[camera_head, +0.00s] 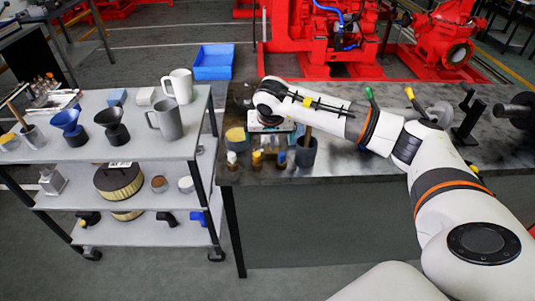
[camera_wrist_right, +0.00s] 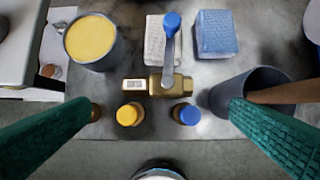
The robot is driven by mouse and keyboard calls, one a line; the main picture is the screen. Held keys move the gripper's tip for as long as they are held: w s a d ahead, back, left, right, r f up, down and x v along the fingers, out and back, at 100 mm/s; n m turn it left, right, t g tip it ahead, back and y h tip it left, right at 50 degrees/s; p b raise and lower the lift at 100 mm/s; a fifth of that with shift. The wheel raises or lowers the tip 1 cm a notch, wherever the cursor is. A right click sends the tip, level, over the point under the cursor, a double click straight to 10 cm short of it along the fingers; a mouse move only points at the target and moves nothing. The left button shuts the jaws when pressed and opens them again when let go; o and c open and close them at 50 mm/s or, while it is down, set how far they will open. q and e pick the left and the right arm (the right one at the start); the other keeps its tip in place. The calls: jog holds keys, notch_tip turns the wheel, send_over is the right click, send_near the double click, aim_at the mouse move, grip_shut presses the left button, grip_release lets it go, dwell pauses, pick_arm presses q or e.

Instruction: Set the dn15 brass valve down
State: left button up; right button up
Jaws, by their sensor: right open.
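The brass valve (camera_wrist_right: 152,87) shows in the wrist view, with a grey lever and a blue tip. It appears to lie on the dark bench top, between and beyond the two green fingers. My right gripper (camera_wrist_right: 163,108) is open, one finger at each side of the picture, with gaps between the fingers and the valve. In the head view my right arm reaches over the bench's left end, and its wrist hides the valve there. My left gripper is not in view.
Close to the valve stand a yellow-topped tin (camera_wrist_right: 91,40), a yellow-capped bottle (camera_wrist_right: 130,114), a blue-capped bottle (camera_wrist_right: 186,114), a dark cup (camera_wrist_right: 245,92) with a wooden handle, and a blue sponge-like block (camera_wrist_right: 216,33). A grey cart (camera_head: 130,150) with mugs and funnels stands left of the bench (camera_head: 350,165).

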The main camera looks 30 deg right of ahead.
aim_at(268, 149)
jog(key=x, duration=0.3)
jog(key=shift+f, duration=0.1)
jog(key=shift+w+d+f+p, duration=0.1)
jog(key=shift+w+f+p, duration=0.2)
jog(key=shift+f+p, duration=0.2)
jog(key=p+x, duration=0.1)
jog(key=x, duration=0.3)
jog(key=shift+w+d+f, duration=0.1)
jog(key=shift+w, duration=0.1)
jog(key=c, duration=1.1)
